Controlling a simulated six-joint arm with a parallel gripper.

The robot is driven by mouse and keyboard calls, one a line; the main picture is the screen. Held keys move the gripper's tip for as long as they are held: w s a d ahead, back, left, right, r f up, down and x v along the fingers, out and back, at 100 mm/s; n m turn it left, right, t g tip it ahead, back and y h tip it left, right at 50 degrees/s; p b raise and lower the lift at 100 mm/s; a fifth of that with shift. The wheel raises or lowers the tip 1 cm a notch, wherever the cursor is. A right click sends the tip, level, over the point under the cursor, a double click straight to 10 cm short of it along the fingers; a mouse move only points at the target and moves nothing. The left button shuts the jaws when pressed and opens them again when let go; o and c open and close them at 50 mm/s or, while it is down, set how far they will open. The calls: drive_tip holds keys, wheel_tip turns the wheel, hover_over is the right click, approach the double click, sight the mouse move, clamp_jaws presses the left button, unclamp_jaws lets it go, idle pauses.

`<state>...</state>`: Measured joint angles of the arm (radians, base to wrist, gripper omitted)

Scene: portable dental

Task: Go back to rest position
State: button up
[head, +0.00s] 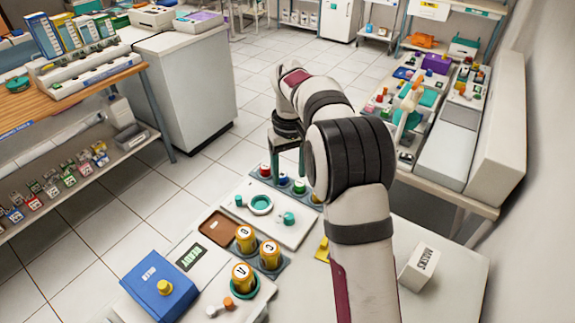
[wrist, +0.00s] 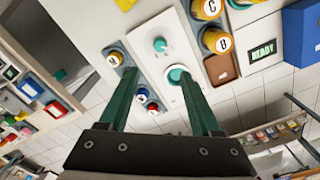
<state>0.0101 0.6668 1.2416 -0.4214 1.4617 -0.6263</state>
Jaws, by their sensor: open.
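My gripper shows in the wrist view (wrist: 157,72) as two dark green fingers spread apart with nothing held between them. In the head view only part of its green fingers (head: 290,155) shows. They hang beyond the white tray (head: 285,237), above or near the rack with red, blue and green knobs. The arm hides some of this area. The tray carries a teal ring (head: 260,204) and teal knobs. The wrist view shows the tray (wrist: 150,30) beyond the fingertips. Contact with anything cannot be seen.
Yellow lettered jars (head: 242,277), a brown tray (head: 219,229), a READY sign (head: 190,257) and a blue box (head: 160,290) stand at the front left. A white MASKS box (head: 419,268) is at the right. A cluttered side bench (head: 440,150) and wall lie right. Tiled floor is open behind.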

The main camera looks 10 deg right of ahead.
drive_tip(key=s+a+r+m+y, duration=0.1)
drive_tip(key=s+r+m, duration=0.25)
drive_tip(key=s, duration=0.85)
drive_tip(key=s+a+r+m, duration=0.2)
drive_tip(key=s+r, duration=0.2)
drive_tip(key=s, duration=0.8)
drive_tip(key=s+a+f+m, duration=0.1)
drive_tip(key=s+f, duration=0.3)
drive_tip(key=s, duration=0.7)
drive_tip(key=shift+s+f+m+y, duration=0.25)
drive_tip(key=shift+m+y, duration=0.15)
drive_tip(key=shift+m, duration=0.25)
